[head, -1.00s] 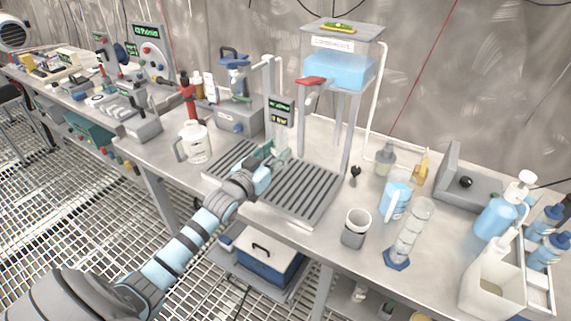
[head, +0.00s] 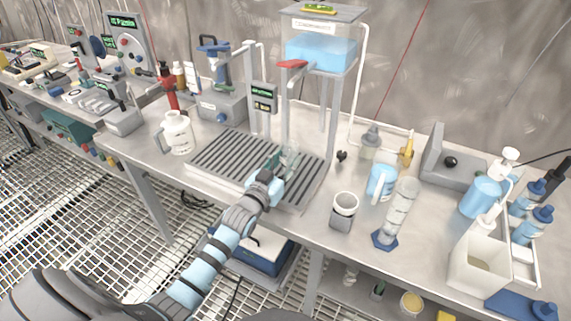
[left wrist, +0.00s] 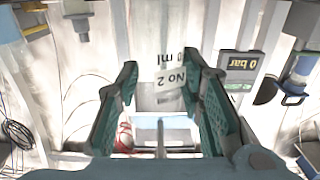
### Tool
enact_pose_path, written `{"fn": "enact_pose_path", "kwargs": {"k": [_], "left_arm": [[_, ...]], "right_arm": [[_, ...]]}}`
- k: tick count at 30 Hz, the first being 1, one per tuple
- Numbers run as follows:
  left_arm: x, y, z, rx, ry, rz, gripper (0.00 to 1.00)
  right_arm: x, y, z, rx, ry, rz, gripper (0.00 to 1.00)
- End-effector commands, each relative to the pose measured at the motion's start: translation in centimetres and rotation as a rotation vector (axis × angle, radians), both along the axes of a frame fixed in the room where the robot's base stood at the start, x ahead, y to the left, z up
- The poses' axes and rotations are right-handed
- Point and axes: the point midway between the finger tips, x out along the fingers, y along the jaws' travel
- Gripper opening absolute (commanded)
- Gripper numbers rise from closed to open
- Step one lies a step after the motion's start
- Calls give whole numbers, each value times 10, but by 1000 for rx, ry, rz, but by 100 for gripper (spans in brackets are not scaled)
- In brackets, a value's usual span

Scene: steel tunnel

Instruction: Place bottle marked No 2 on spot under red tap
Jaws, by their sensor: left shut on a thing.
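My left gripper (head: 280,160) is shut on a clear bottle (head: 291,158). In the left wrist view the bottle (left wrist: 165,92) sits between the two green fingers of the gripper (left wrist: 163,66), and its label reads "No 2" upside down. The red tap (head: 292,64) is on the stand below the blue water tank (head: 320,50). The bottle is over the right part of the slatted grille (head: 225,160), well below the tap. I cannot tell whether its base touches the grille. The spot under the tap cannot be made out.
A post with a small display (head: 263,97) stands just behind the gripper. A white jug (head: 177,132) is left of the grille. A grey-white cup (head: 344,212), a blue mug (head: 381,182) and a clear cylinder (head: 397,213) stand to the right.

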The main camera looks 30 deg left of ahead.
Motion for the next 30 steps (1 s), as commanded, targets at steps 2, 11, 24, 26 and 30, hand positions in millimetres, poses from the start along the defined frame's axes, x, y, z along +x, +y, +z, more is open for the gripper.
{"fn": "enact_pose_path", "kwargs": {"k": [2,11,24,26,30], "left_arm": [[0,0,2,0,-1,0,1],[0,0,-1,0,0,0,55],[-7,0,3,2,2,2,55],[-15,1,3,3,3,3,55],[-46,-1,-3,7,1,-3,55]], "right_arm": [[0,0,1,0,0,0,40],[0,0,-1,0,0,0,40],[0,0,7,0,0,0,40],[0,0,11,0,0,0,40],[0,0,3,0,0,0,40]]}}
